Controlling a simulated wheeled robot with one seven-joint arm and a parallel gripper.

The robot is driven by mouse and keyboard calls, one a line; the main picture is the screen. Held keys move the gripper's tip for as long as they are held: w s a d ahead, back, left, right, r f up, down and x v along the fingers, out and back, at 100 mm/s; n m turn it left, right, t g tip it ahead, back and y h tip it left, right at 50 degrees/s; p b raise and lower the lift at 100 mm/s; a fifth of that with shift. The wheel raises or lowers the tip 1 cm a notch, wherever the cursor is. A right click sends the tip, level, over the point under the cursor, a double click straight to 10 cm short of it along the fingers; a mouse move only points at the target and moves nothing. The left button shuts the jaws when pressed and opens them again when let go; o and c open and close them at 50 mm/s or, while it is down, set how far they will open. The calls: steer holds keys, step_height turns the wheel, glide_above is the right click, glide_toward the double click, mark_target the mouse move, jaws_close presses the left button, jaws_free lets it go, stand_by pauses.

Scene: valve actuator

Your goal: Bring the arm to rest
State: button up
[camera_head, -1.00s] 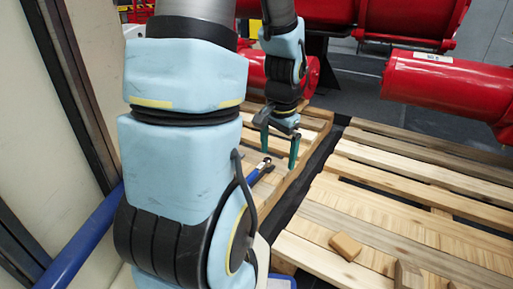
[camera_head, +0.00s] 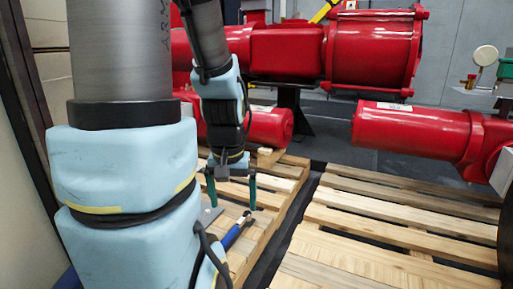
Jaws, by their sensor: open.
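My gripper (camera_head: 231,192) hangs pointing down over the left wooden pallet (camera_head: 283,187). Its two green fingers are apart with nothing between them. A blue-handled tool (camera_head: 236,232) with a dark end lies on the pallet just below and in front of the fingers; the gripper is not holding it. My arm hides part of the pallet's left side.
A second wooden pallet (camera_head: 400,213) lies to the right, past a dark gap. Large red actuator cylinders (camera_head: 290,50) stand behind, and another red cylinder (camera_head: 410,130) reaches in from the right with a gauge (camera_head: 485,55). A wall panel stands close at left.

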step_height(320, 180, up, 33)
steer(key=p, duration=3)
steer(key=shift+f, duration=0.2)
